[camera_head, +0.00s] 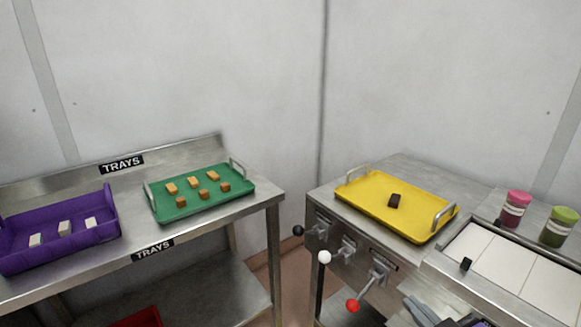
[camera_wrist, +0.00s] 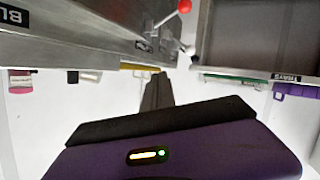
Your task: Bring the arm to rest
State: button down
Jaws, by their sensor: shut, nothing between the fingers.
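My gripper (camera_wrist: 157,90) shows in the wrist view as dark fingers standing close together above a purple body. The fingers are shut with nothing between them. In the head view part of my arm, grey with dark and purple pieces, shows at the bottom right edge, in front of the metal counter (camera_head: 334,225). The fingertips are hard to make out there. The wrist view is upside down, with the counter and its levers along the top.
A yellow tray (camera_head: 362,202) with one dark brown block stands on the counter. Levers with black, white and red (camera_head: 352,305) knobs stick out in front. Pink (camera_head: 515,208) and green (camera_head: 558,227) jars stand right. Green (camera_head: 236,195) and purple (camera_head: 70,241) trays hold pieces on the left table.

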jog(key=s+a+f+m, duration=0.1)
jog(key=s+m, duration=0.1)
jog(key=s, duration=0.9)
jog(key=s+a+f+m+h, duration=0.1)
jog(key=s, duration=1.1)
jog(key=s+a+f+m+h+p, duration=0.1)
jog(key=s+a+m, duration=0.1)
jog(key=s, duration=0.9)
jog(key=shift+s+f+m+t, duration=0.2)
jog(key=shift+m+t, duration=0.1)
jog(key=shift+t, duration=0.1)
jog(key=shift+a, duration=0.1)
